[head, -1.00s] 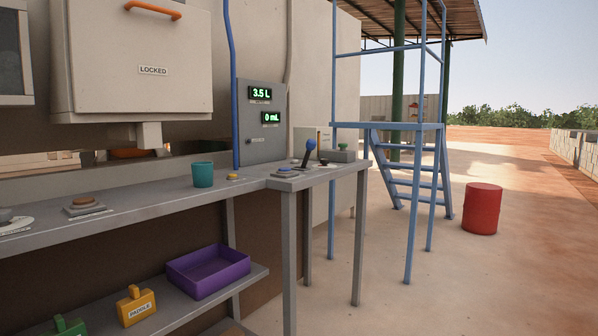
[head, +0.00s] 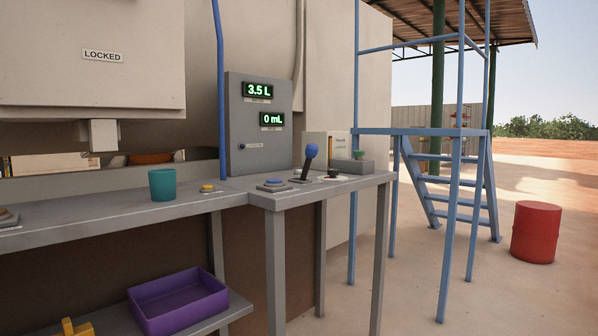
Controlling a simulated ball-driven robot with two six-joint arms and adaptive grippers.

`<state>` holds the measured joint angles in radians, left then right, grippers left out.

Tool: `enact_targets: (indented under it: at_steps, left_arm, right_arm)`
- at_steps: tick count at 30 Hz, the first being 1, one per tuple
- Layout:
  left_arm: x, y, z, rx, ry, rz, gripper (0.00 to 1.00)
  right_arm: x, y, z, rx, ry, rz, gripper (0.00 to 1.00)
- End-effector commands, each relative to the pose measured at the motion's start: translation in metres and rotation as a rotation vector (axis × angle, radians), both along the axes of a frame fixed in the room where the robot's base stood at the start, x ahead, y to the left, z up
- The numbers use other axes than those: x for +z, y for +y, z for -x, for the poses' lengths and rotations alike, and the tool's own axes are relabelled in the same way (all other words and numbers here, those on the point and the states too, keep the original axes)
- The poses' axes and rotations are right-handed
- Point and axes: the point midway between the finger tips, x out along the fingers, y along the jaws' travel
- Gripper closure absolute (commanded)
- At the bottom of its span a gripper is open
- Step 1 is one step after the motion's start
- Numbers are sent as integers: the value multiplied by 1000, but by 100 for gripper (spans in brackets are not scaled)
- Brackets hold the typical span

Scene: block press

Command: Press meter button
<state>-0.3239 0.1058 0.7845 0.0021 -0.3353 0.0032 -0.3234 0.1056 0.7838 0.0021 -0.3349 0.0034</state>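A grey meter panel (head: 236,118) stands upright at the back of the bench, with two green displays reading 3.5 L and 0 mL. A small dark round button or knob (head: 242,147) sits low on its face, beside a small label I cannot read. On the bench in front are a yellow button (head: 208,187) on a small base and a blue button (head: 273,182) on a grey base. Which one the task calls the meter button cannot be told from labels here. Neither of my grippers is in view.
A teal cup (head: 162,185) stands left of the yellow button. A blue-knobbed lever (head: 311,152) and a green knob (head: 358,154) are to the right. A purple tray (head: 178,300) lies on the lower shelf. A blue stair platform (head: 420,131) and red drum (head: 536,232) stand beyond on open ground.

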Motion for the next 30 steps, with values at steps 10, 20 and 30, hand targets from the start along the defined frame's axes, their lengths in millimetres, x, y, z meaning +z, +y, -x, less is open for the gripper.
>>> enact_targets:
  at_steps: [10, 20, 30]
  left_arm:
    - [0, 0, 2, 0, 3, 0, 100]
    - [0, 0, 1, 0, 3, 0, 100]
    - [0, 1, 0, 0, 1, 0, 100]
  right_arm:
    - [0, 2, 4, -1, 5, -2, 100]
    - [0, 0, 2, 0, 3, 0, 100]
    - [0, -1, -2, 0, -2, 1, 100]
